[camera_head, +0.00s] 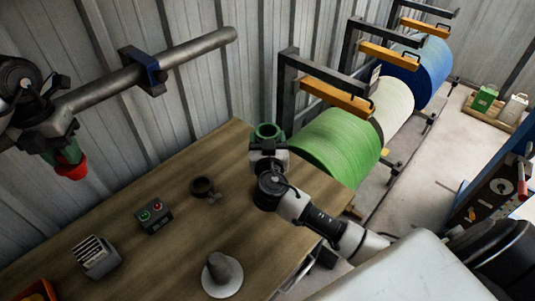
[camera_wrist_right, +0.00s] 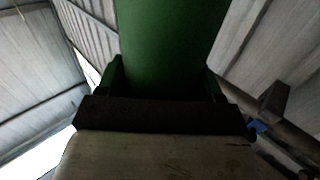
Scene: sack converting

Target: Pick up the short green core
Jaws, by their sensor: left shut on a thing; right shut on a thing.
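The short green core (camera_head: 268,130) is a hollow green tube near the far right corner of the table. My right gripper (camera_head: 268,144) is shut on it, and its open top end shows above the jaws. In the right wrist view the green core (camera_wrist_right: 172,45) fills the space between the two fingers and rises up out of the frame. My left gripper (camera_head: 62,148) is at the far left, shut on a piece with a green upper part and a red lower end (camera_head: 72,170), clear above the table.
The wooden table (camera_head: 130,215) bears a dark ring-shaped part (camera_head: 203,187), a button box (camera_head: 154,216), a slotted holder (camera_head: 96,257), a grey cone on a white base (camera_head: 222,272) and an orange bin (camera_head: 38,291). Large green (camera_head: 335,145), white and blue rolls stand beyond.

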